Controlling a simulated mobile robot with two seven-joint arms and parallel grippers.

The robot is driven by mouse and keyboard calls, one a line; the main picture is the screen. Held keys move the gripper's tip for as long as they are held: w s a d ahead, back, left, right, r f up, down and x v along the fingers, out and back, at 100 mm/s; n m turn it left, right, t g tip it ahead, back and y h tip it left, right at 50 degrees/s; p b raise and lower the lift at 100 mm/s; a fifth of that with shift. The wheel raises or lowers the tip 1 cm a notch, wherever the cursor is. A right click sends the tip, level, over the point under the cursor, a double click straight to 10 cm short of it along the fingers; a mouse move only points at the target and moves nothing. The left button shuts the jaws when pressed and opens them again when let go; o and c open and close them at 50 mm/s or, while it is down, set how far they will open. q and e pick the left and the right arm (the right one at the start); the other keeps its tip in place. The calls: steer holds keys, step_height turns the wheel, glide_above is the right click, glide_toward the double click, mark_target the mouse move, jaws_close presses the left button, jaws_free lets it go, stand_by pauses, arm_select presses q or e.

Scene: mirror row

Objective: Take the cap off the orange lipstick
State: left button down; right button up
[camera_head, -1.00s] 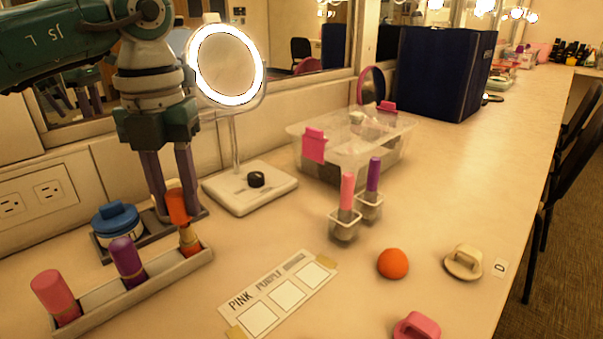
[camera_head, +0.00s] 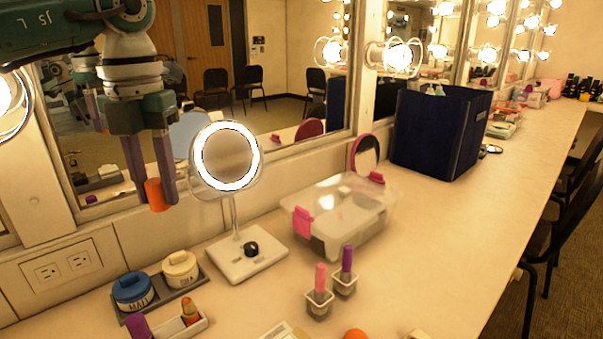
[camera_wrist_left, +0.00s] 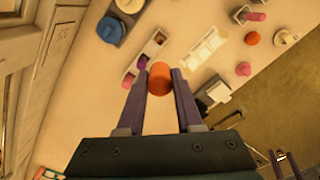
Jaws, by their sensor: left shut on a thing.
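My left gripper (camera_head: 154,200) is shut on the orange cap (camera_head: 156,194) and holds it in the air above the left of the counter, in front of the mirror. The cap also shows between the fingers in the left wrist view (camera_wrist_left: 160,78). The orange lipstick (camera_head: 190,311) stands upright and uncapped in the long tray (camera_head: 192,328), with its tip bare. It is well apart from the cap. Two dark prongs low at the right of the left wrist view may be my right gripper, but I cannot tell its state.
A purple lipstick (camera_head: 138,326) stands in the same tray. Blue (camera_head: 132,290) and cream (camera_head: 181,268) lidded jars stand behind. The lit round mirror (camera_head: 226,158) is right of the gripper. A clear bin (camera_head: 345,225) and dark blue box (camera_head: 440,130) stand farther right.

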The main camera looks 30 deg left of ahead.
mark_target(154, 181)
arm_select(q)
steer(key=shift+r+p, duration=1.65)
steer(key=shift+r, duration=0.25)
arm_select(e)
steer(key=shift+r, duration=1.75)
